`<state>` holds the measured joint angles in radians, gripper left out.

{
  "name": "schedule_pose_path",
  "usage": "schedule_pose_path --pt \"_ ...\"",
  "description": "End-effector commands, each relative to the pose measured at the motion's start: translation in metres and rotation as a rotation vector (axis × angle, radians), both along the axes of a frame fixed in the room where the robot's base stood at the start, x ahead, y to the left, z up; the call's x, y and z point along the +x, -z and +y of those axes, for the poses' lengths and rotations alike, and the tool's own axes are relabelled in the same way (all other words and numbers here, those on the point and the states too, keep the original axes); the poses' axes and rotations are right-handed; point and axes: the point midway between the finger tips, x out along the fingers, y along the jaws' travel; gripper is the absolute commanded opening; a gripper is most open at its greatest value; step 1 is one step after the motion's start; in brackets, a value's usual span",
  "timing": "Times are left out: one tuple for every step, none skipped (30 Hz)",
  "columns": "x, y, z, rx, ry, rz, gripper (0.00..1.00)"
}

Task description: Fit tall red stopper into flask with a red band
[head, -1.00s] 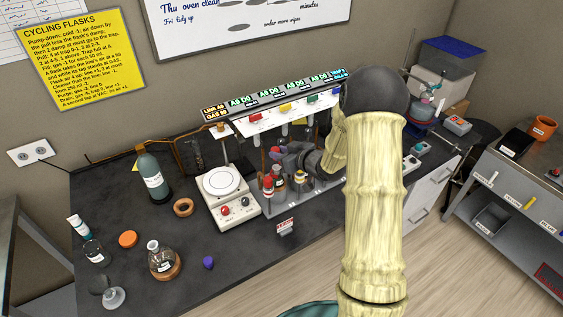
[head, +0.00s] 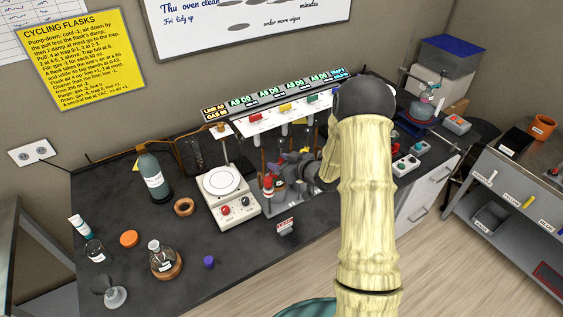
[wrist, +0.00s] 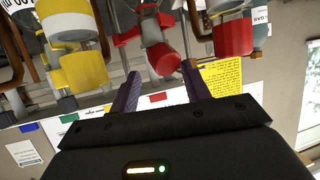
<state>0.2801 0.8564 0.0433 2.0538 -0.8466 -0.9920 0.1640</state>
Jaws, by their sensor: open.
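My gripper (head: 290,166) is among the glassware at the rack front in the head view. In the wrist view its two purple-grey fingers (wrist: 160,74) stand apart. A red stopper-like piece with a grey part (wrist: 164,60) shows between and just beyond the fingertips; contact cannot be told. A red-banded vessel (wrist: 234,36) is to its right in the wrist view, and a yellow-banded one (wrist: 82,68) to its left. In the head view a red-marked vessel (head: 268,186) stands left of my gripper. My gripper partly hides the pieces behind it.
A white hotplate (head: 222,185) stands left of the rack. A brown-based flask (head: 163,257), an orange cap (head: 129,239), a purple piece (head: 209,262) and a large bottle (head: 152,178) are on the dark bench. The front left bench has free room.

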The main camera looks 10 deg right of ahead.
Motion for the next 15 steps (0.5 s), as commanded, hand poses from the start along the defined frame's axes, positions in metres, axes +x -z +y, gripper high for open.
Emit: schedule_pose_path --pt "-0.001 0.000 -0.001 0.000 0.001 0.000 0.47" --pt "-0.002 -0.001 -0.002 0.000 0.001 0.000 0.47" --pt "-0.005 -0.002 -0.004 0.000 0.002 0.000 0.47" --pt "-0.006 -0.003 -0.005 0.000 0.002 -0.001 0.47" --pt "-0.009 -0.004 -0.007 -0.001 0.003 -0.001 0.47" --pt "-0.013 -0.006 -0.009 -0.001 0.003 -0.001 0.47" --pt "-0.017 -0.007 -0.011 -0.001 0.003 -0.001 0.47" --pt "-0.021 -0.009 -0.013 0.000 0.003 -0.002 0.47" --pt "-0.027 -0.011 -0.016 0.000 0.004 -0.002 0.47" --pt "-0.031 -0.014 -0.019 0.000 0.005 -0.004 0.47" --pt "-0.036 -0.016 -0.022 -0.001 0.003 -0.003 0.47" --pt "-0.042 -0.019 -0.026 -0.001 0.004 -0.003 0.47" --pt "-0.047 -0.021 -0.028 -0.001 0.003 -0.003 0.47" --pt "-0.052 -0.023 -0.031 -0.001 0.003 -0.003 0.47" --pt "-0.059 -0.027 -0.035 -0.001 0.005 -0.003 0.47"
